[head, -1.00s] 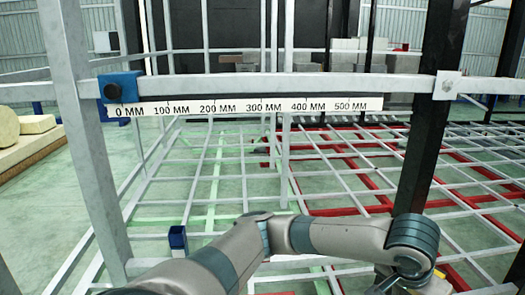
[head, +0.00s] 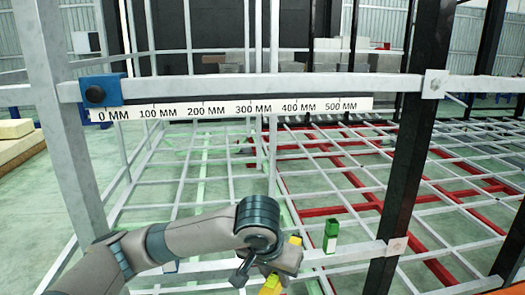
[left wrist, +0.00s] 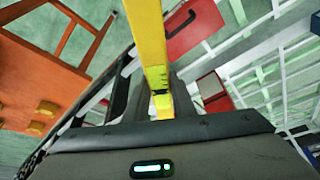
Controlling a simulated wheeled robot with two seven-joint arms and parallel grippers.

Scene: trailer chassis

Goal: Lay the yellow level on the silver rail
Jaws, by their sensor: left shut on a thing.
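My left gripper (head: 282,262) is low in the middle of the head view, shut on the yellow level. Yellow parts of the level (head: 270,286) show on both sides of the gripper; the rest is hidden by it. In the left wrist view the yellow level (left wrist: 149,45) runs from the top edge down between the dark fingers (left wrist: 157,105), with a greenish vial near its lower end. A silver rail (head: 240,88) crosses the upper head view, above and apart from the level. My right gripper is not in view.
A blue clamp (head: 103,90) and a millimetre scale (head: 235,109) are on the upper rail. A green block (head: 331,236) stands on a lower rail (head: 345,257), right of my gripper. Upright posts (head: 75,165) flank the opening. An orange surface (left wrist: 60,55) shows in the left wrist view.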

